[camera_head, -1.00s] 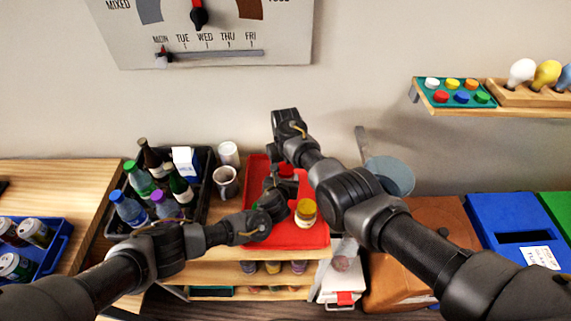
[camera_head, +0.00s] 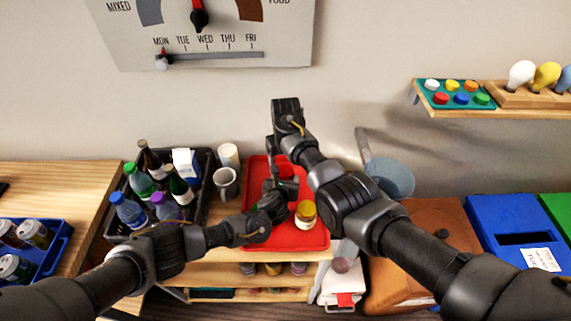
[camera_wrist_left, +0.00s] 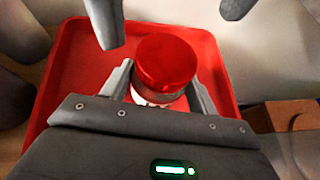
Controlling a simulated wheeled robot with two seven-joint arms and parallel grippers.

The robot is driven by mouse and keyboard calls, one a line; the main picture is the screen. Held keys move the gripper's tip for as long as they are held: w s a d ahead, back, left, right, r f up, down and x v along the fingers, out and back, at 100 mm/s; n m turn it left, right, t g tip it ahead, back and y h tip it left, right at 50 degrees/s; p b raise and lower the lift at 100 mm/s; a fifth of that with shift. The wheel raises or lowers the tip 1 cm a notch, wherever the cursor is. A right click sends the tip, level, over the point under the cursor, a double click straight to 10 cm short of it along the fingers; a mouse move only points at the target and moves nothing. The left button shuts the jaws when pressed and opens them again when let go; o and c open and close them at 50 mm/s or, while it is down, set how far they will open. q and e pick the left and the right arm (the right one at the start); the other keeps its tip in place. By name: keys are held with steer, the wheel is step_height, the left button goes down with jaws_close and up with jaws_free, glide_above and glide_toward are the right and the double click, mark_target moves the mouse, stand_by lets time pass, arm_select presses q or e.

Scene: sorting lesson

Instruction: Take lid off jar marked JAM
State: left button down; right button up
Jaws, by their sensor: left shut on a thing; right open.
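A jar with a red lid (camera_wrist_left: 167,62) stands between the fingers of my left gripper (camera_wrist_left: 160,90) in the left wrist view. My left gripper is shut on its body, below the lid, and the writing on the jar cannot be read. My right gripper (camera_wrist_left: 172,28) is open, with one finger on each side above the lid and apart from it. In the head view my right gripper (camera_head: 281,178) hangs over the red tray (camera_head: 310,238) and hides most of this jar. A second jar with a yellow lid (camera_head: 305,211) stands on the tray to the right; its label is unreadable.
A black crate (camera_head: 205,185) of bottles and a carton is left of the tray, with a white cup (camera_head: 228,155) and a grey mug (camera_head: 225,182) between. A grey-blue pan (camera_head: 390,178) and a blue bin (camera_head: 505,225) are to the right.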

arm_select(q)
steer(key=shift+c, duration=1.6)
jaws_free()
